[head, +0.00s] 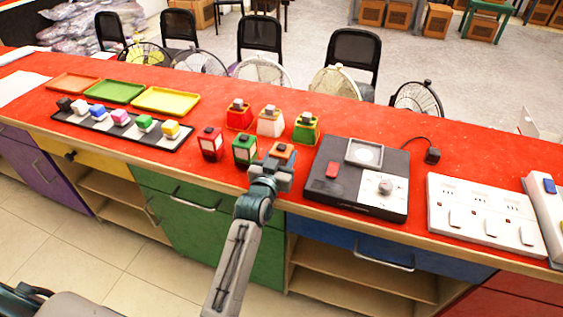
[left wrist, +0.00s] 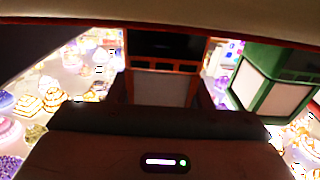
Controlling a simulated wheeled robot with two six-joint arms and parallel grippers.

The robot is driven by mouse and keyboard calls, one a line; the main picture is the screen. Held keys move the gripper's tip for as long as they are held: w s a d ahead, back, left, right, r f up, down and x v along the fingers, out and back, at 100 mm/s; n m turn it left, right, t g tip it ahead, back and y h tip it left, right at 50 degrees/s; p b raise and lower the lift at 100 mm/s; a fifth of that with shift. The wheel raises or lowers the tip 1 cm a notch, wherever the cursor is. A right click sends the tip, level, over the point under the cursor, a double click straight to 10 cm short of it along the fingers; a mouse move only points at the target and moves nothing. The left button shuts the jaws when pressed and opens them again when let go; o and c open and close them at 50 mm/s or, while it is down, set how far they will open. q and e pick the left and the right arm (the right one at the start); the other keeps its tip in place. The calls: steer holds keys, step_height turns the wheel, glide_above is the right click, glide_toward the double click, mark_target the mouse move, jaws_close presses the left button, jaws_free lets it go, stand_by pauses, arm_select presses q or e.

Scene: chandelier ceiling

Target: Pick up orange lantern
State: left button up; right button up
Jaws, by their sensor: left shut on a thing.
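The orange lantern (head: 283,150) is at the front edge of the red counter in the head view, largely hidden behind my left gripper (head: 276,172). In the left wrist view the lantern (left wrist: 163,88) shows an orange frame, pale panel and dark upper part between the two dark fingers of my left gripper (left wrist: 163,100). The gripper is shut on it. I cannot tell whether its base touches the counter. My right gripper is not in view.
A green lantern (head: 244,150) stands close on the left, with a red lantern (head: 210,144) beyond it. Red, white and green-yellow pieces (head: 269,122) stand behind. A black device (head: 355,178) is close on the right. Trays (head: 115,92) lie far left.

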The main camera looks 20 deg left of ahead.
arm_select(q)
steer(key=shift+r, duration=0.15)
